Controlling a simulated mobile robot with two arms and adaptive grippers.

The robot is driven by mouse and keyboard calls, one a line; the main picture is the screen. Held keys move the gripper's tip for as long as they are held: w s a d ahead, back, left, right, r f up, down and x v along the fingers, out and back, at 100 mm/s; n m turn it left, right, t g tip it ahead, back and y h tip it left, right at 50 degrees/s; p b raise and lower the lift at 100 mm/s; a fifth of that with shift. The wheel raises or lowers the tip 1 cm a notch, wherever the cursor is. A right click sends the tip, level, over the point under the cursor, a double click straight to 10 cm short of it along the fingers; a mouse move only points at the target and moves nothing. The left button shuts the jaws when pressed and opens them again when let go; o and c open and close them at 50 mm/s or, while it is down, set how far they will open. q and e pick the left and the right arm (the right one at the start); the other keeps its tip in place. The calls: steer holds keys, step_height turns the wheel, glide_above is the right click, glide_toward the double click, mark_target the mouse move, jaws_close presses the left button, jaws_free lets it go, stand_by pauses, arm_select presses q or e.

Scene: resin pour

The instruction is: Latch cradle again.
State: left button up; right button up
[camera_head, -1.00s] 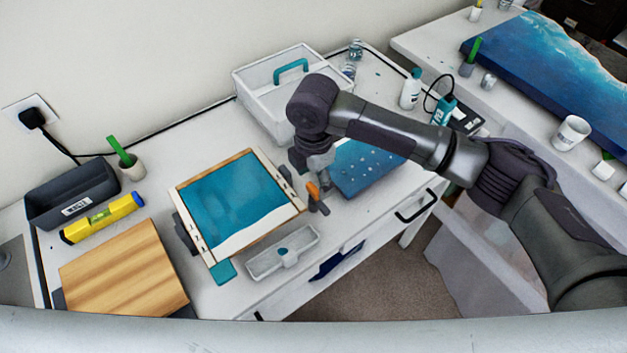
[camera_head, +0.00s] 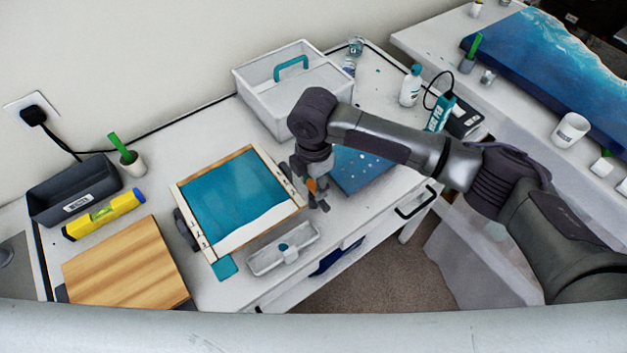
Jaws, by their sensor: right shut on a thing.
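The cradle (camera_head: 280,232) holds a framed panel with a teal and white resin surface (camera_head: 232,200), on the white table. An orange-handled latch lever (camera_head: 311,185) is at the cradle's right side. My right gripper (camera_head: 314,192) reaches down there and is shut on the lever, its fingers hiding much of it. Whether the latch is engaged cannot be told. My left gripper is not in view.
A small white tray (camera_head: 267,266) lies in front of the cradle. A blue perforated mat (camera_head: 362,170) lies right of my gripper. A white caddy (camera_head: 262,90) stands behind. A wooden board (camera_head: 125,265), yellow level (camera_head: 104,215) and dark bin (camera_head: 52,199) are left.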

steer(key=shift+r, duration=0.1)
steer(key=shift+r+m+p, duration=0.1)
steer(key=shift+m+p, duration=0.6)
steer(key=shift+p, duration=0.25)
steer(key=m+p, duration=0.3)
steer(key=shift+r, duration=0.1)
steer(key=m+p, duration=0.2)
steer(key=m, duration=0.1)
steer(key=shift+p, duration=0.35)
steer(key=shift+f+m, duration=0.3)
steer(key=shift+m, duration=1.6)
steer(key=m, duration=0.3)
steer(key=shift+r, duration=0.1)
steer(key=shift+r+m, duration=0.1)
steer(key=shift+m, duration=1.7)
steer(key=shift+w+r, duration=0.1)
